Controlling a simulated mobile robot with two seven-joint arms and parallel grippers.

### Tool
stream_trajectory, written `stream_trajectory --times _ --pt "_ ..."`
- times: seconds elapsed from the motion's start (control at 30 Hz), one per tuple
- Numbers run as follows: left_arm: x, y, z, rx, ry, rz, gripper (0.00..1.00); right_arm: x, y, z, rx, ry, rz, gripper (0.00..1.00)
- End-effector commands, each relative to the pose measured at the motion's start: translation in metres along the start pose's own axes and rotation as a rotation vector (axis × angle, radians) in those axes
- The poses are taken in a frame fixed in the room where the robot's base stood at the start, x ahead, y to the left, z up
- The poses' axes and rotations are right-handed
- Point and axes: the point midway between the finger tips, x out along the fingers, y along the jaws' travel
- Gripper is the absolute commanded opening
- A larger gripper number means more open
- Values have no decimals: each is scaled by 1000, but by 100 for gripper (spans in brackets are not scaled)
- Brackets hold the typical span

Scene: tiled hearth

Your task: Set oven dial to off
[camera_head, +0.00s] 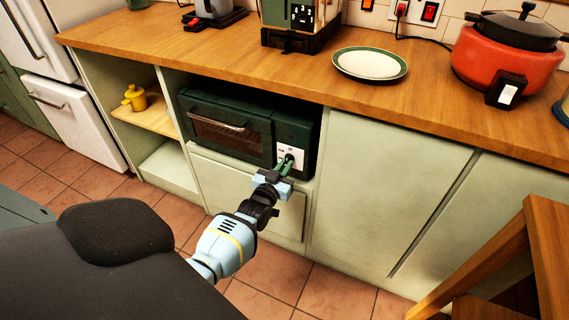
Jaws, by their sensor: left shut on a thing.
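A dark green oven (238,128) with a glass door and a bar handle sits in an open bay under the counter. My right gripper is not in view.
The wooden counter (240,55) above holds a green-rimmed plate (370,64), a red cooker (505,62) and other appliances. A yellow pot (135,98) stands on a shelf at left. A wooden chair or stool (545,245) is at lower right. Tiled floor (330,290) lies in front.

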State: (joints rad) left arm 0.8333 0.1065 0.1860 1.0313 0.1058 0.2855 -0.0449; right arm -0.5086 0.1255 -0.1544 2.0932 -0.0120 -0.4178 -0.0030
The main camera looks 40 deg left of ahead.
Motion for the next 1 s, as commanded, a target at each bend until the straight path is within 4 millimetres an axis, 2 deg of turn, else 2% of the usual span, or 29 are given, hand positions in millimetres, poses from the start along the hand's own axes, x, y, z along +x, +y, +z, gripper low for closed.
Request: stream_trajectory --times 0.03,0.07,0.2,0.57,1.0 --pt "0 0 0 -1 -1 0 0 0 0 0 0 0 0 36" --pt "0 0 0 -1 -1 0 14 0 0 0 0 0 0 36" --pt "0 0 0 -1 -1 0 32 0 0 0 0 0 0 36" --pt "-4 0 0 -1 -1 0 32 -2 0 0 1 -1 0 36" --pt "-63 0 0 -1 -1 0 32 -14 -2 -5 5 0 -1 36"
